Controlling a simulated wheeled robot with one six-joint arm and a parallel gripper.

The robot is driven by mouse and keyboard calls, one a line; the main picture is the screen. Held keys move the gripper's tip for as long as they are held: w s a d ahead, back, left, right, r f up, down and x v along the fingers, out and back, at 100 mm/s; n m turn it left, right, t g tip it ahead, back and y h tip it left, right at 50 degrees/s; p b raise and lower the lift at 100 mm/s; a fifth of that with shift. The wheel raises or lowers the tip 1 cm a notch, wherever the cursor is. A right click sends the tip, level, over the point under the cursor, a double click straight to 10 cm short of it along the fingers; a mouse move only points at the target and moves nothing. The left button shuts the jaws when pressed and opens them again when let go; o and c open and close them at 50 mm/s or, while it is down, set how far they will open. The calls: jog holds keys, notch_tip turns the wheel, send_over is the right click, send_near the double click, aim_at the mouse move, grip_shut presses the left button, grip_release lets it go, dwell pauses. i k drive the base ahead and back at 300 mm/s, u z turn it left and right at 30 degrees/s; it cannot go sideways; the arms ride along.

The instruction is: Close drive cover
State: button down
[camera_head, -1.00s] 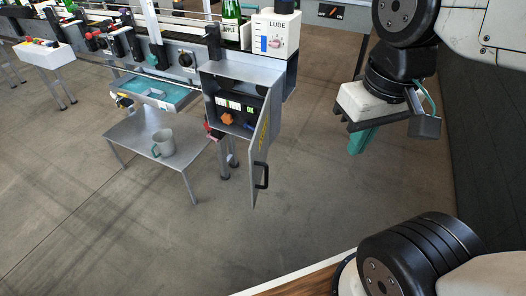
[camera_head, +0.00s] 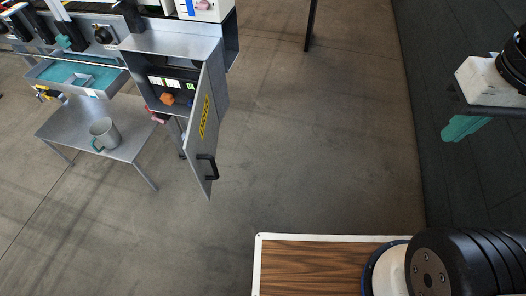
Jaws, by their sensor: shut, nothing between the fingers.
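The drive cover (camera_head: 199,140) is a grey hinged door with a yellow label and a black handle (camera_head: 207,167). It stands open, swung out toward me from the right side of the grey drive cabinet (camera_head: 172,45). Inside the cabinet an orange knob (camera_head: 167,99) and several small lit labels show. My gripper (camera_head: 464,127), with green fingers, is at the right edge, well to the right of the cover and touching nothing. Its fingers look closed together and empty.
A low metal table (camera_head: 75,133) with a grey mug (camera_head: 104,134) stands left of the cabinet. A teal tray (camera_head: 62,75) hangs above it. The floor (camera_head: 310,130) between the cover and my gripper is clear.

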aim_at(199, 144)
jog(key=z, duration=0.35)
jog(key=k, duration=0.95)
jog(key=u, duration=1.1)
jog(key=i, duration=0.5)
jog(key=u, duration=0.05)
